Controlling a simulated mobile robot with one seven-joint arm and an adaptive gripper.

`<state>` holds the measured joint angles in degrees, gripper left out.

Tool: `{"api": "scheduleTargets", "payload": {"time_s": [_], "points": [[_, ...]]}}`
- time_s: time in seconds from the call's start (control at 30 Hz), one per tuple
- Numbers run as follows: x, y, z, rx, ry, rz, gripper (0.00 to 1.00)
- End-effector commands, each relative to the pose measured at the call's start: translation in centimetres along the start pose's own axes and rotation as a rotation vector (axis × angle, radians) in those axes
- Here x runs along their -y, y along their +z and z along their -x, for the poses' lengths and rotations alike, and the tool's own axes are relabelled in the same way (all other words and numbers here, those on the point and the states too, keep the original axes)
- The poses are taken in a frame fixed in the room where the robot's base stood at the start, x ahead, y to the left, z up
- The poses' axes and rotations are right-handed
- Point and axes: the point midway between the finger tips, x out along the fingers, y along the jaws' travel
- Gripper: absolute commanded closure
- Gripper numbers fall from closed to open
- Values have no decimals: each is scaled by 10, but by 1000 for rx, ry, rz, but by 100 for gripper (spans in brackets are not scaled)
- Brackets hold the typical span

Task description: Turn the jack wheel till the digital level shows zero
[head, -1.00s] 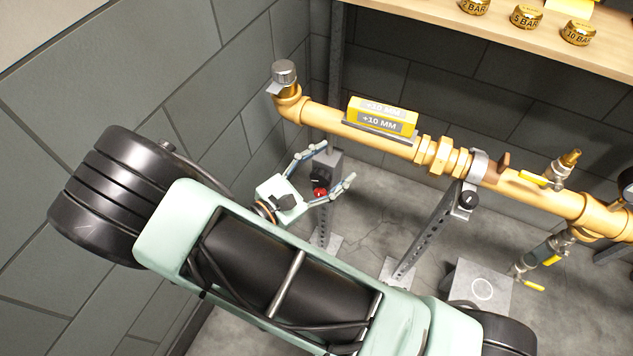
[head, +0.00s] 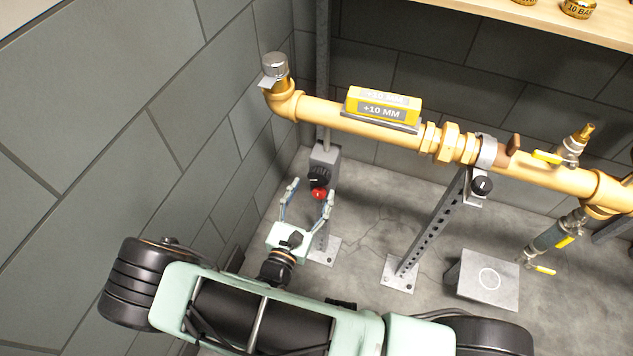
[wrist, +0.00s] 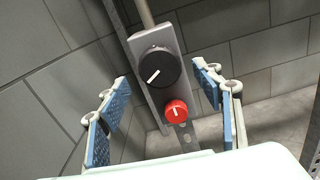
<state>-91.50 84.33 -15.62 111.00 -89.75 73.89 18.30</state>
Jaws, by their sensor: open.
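The yellow digital level (head: 382,106) sits on the yellow pipe and reads +10 MM. The grey jack (head: 331,158) stands under the pipe's left part, by the wall corner. It carries a black round wheel (head: 319,176) with a white mark, and a smaller red knob (head: 319,194) below it. In the wrist view the black wheel (wrist: 155,67) is larger, with the red knob (wrist: 177,111) lower right. My gripper (head: 312,188) is open and empty, facing the jack. In the wrist view its fingers (wrist: 163,86) frame both knobs without visible contact.
The yellow pipe (head: 330,113) runs across above the jack. A perforated support post (head: 434,225) with a black knob stands to the right. A grey block (head: 484,279) lies on the floor further right. The block wall (head: 190,130) is close on the left.

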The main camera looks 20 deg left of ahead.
Motion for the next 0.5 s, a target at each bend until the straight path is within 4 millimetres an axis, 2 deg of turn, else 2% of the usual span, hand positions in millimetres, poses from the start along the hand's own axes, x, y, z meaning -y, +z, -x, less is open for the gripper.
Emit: {"api": "scheduleTargets", "payload": {"time_s": [0.1, 0.2, 0.5], "points": [[0, 0, -20, 1, -1, 0, 40], [0, -1, -30, 0, -2, -1, 40], [0, 0, -39, 0, 0, 0, 40]]}}
